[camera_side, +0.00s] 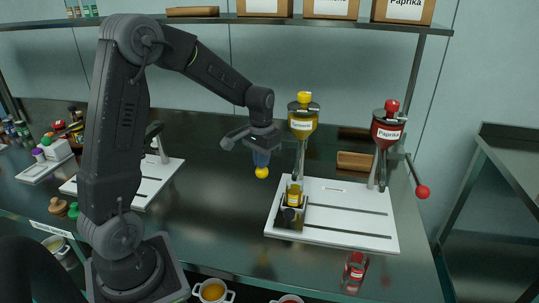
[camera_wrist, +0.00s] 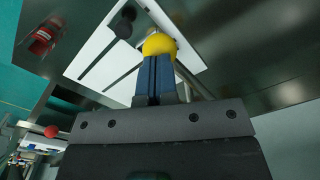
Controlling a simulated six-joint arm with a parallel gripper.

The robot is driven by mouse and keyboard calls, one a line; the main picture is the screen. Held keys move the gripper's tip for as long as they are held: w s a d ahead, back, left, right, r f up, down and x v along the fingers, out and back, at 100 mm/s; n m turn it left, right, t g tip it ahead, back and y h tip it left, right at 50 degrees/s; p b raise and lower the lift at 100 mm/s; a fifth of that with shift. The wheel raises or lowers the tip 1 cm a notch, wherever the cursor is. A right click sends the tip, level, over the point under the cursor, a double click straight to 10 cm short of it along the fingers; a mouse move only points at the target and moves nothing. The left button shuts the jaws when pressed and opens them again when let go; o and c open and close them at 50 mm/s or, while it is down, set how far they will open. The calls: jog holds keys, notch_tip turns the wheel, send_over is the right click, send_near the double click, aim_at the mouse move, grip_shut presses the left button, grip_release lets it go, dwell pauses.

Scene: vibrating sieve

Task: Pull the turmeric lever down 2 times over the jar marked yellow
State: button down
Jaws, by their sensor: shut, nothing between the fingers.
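The turmeric dispenser (camera_side: 302,126), a yellow funnel with a yellow top knob, stands on a white board in the side view. A yellow ball (camera_side: 262,172), apparently its lever knob, sits left of it; the lever rod is not clearly visible. The ball also shows in the wrist view (camera_wrist: 159,44). My gripper (camera_side: 261,158) is shut and empty, its blue fingers pointing down right at the ball's top; whether they touch it I cannot tell. A jar with a yellow label (camera_side: 293,196) stands in a dark holder below the turmeric funnel.
The paprika dispenser (camera_side: 387,132) stands to the right, its red lever knob (camera_side: 422,192) sticking out. A red-labelled jar (camera_side: 355,268) stands near the front edge. The white board (camera_side: 335,237) has dark slots.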

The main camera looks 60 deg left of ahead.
jog(key=shift+r, duration=2.6)
jog(key=shift+s+d+r, duration=0.1)
jog(key=shift+d+r, duration=0.05)
jog(key=shift+d, duration=0.05)
jog(key=s+d+r+m+t, duration=0.1)
jog(key=s+d+r+t, duration=0.1)
jog(key=s+d, duration=0.6)
jog(key=s+d+r+m+t, duration=0.2)
jog(key=s+d+r, duration=0.3)
jog(key=s+d, duration=0.3)
jog(key=shift+s+d+t, duration=0.2)
jog(key=shift+s+t, duration=0.6)
